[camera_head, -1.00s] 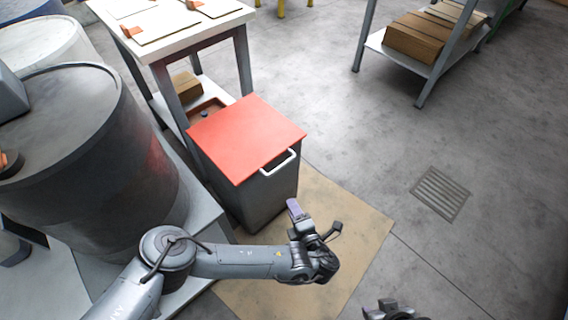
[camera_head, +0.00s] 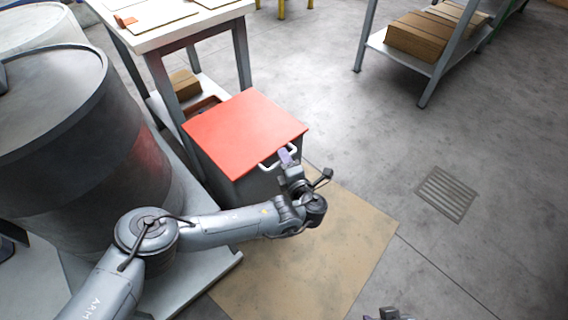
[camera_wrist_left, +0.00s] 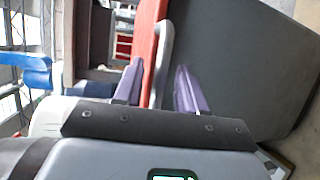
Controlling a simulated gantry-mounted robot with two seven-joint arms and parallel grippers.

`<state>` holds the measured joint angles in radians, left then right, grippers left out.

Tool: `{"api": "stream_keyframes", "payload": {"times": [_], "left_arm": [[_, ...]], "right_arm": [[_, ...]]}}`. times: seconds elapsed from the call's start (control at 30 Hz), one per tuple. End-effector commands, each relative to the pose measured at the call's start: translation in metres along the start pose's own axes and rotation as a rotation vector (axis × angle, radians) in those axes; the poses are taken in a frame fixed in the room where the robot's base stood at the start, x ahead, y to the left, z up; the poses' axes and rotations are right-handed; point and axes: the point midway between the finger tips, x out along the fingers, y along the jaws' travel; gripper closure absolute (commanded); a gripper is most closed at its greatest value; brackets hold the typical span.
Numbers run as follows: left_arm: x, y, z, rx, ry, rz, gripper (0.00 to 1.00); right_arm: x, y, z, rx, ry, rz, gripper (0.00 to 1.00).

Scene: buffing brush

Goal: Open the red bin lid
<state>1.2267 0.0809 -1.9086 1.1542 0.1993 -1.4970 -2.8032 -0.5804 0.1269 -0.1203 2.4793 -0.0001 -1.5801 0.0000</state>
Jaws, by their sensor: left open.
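The red bin lid (camera_head: 243,130) lies shut on top of the grey bin (camera_head: 247,187). A white handle (camera_head: 268,166) sticks out from the lid's front edge. My left gripper (camera_head: 288,157) is at this handle, over its right part in the head view. In the left wrist view, the open purple fingers (camera_wrist_left: 158,88) stand on either side of the handle (camera_wrist_left: 163,50), with the red lid (camera_wrist_left: 148,45) beside it. I cannot tell whether a finger touches the handle. My right gripper (camera_head: 388,314) shows only as a small part at the bottom edge.
A large grey drum (camera_head: 75,140) stands left of the bin, close to my left arm. A workbench (camera_head: 165,42) stands behind the bin. A tan mat (camera_head: 315,250) lies on the floor in front. The floor to the right is clear around a drain grate (camera_head: 446,194).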

Motion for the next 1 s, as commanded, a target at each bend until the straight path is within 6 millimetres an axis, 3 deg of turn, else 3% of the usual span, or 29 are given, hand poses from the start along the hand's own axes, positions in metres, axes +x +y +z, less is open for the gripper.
{"api": "stream_keyframes", "payload": {"times": [0.43, 0.47, 0.7, 1.0], "left_arm": [[0.0101, 0.0008, -0.0005, 0.0, 0.001, 0.001, 0.6], [0.0101, 0.0008, -0.0004, 0.0, 0.001, 0.001, 0.61], [0.0099, 0.0005, -0.0004, 0.0, 0.001, 0.0, 0.98], [0.0098, 0.0007, -0.0005, -0.001, 0.001, 0.0, 1.0]], "right_arm": [[0.0057, -0.0014, 0.0015, 0.005, 0.001, -0.004, 0.57], [0.0057, -0.0015, 0.0014, 0.006, 0.001, -0.004, 0.57], [0.0055, -0.0024, 0.0011, 0.01, 0.002, -0.007, 0.57], [0.0052, -0.0024, 0.0009, 0.01, 0.002, -0.007, 0.57]]}}
